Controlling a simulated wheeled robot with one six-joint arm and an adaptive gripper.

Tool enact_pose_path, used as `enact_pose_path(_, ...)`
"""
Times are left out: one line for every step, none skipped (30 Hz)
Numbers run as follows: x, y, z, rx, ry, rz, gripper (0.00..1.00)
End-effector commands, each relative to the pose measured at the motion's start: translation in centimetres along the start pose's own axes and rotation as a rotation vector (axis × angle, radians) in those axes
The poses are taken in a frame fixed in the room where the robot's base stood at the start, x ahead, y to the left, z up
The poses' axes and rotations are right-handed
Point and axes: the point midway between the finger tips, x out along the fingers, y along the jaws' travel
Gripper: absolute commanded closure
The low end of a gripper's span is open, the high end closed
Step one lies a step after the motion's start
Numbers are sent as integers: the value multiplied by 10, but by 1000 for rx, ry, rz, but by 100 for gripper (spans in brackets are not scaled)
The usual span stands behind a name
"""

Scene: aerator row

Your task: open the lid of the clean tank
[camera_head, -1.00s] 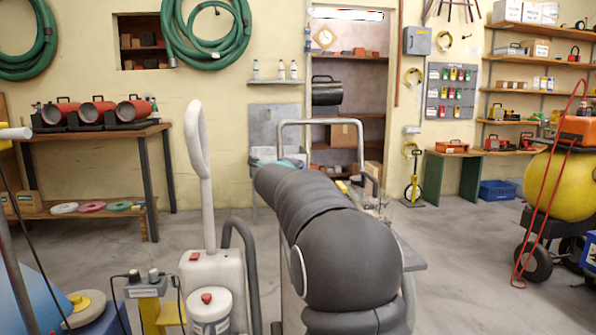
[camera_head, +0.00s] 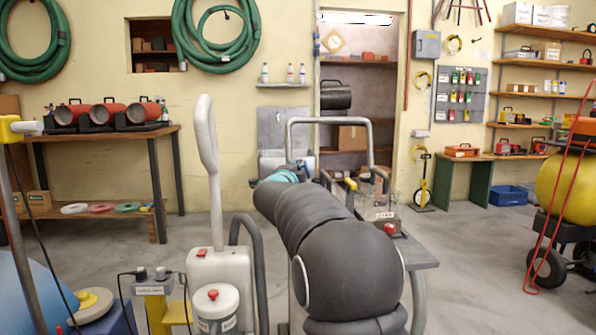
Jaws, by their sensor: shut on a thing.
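My dark grey arm reaches away from me through the middle of the view. Its far links hide my gripper, so I cannot see the jaws or what they touch. No thing can be read for certain as the clean tank, and its lid cannot be made out. A clear box with a small label (camera_head: 380,212) sits on the cart just right of the arm, with a red knob (camera_head: 390,228) near it. A white canister (camera_head: 216,310) with a red top stands at the lower left of the arm, in front of a white machine with a tall handle (camera_head: 206,150).
A grey cart with a hoop handle (camera_head: 340,121) stands around and behind the arm. A wall basin (camera_head: 270,160) with teal cloths is beyond it. A workbench (camera_head: 100,133) is at left, a yellow tank (camera_head: 568,190) at right. Open floor lies right of the cart.

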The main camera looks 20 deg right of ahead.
Motion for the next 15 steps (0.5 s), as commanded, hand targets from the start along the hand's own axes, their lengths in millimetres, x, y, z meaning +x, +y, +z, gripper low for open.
enact_pose_path(0,0,0,-1,0,0,100)
enact_pose_path(0,0,0,-1,0,0,100)
enact_pose_path(0,0,0,0,0,0,100)
enact_pose_path(0,0,0,0,0,1,100)
enact_pose_path(0,0,0,0,0,1,100)
enact_pose_path(0,0,0,0,0,1,100)
enact_pose_path(0,0,0,0,0,1,100)
enact_pose_path(0,0,0,0,0,1,100)
enact_pose_path(0,0,0,0,0,1,74)
enact_pose_path(0,0,0,0,0,1,66)
enact_pose_path(0,0,0,0,0,1,58)
enact_pose_path(0,0,0,0,0,1,56)
enact_pose_path(0,0,0,1,0,1,56)
enact_pose_path(0,0,0,1,0,1,56)
enact_pose_path(0,0,0,1,0,1,56)
